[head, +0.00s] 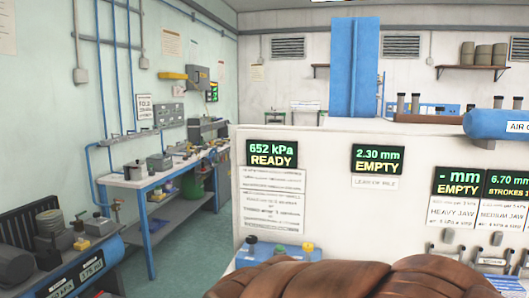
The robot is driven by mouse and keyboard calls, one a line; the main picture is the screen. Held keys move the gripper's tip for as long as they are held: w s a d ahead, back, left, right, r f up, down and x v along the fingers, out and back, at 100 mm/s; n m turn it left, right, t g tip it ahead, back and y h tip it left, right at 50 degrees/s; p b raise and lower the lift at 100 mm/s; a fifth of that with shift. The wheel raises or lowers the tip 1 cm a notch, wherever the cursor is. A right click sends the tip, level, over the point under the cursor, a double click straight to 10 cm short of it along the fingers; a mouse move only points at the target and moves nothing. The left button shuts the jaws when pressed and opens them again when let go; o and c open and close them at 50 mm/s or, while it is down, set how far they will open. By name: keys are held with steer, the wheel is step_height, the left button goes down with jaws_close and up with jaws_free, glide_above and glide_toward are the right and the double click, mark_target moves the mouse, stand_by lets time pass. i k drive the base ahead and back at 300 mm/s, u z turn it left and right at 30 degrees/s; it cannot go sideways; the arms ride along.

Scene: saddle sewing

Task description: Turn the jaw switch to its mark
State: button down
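My gripper is not in the head view. I cannot pick out the jaw switch or its mark for certain. At the right, a panel reads "- mm EMPTY" (460,181) above a "HEAVY JAW" label (453,212). Beside it, a display reads "6.70 mm" (509,183) above a "MEDIUM JAW" label (495,213). Small grey metal parts (496,239) sit below these labels, too small to tell apart. The brown leather saddle (320,280) fills the lower middle and is cut off by the bottom edge.
A white panel wall (330,215) stands ahead, with displays reading "652 kPa READY" (272,153) and "2.30 mm EMPTY" (378,160). A blue tank (500,124) is at right. A cluttered blue workbench (150,181) lines the left wall.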

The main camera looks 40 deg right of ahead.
mark_target(250, 239)
steer(key=k, duration=0.45)
steer(key=z, duration=0.5)
steer(key=i, duration=1.2)
steer(key=z, duration=0.2)
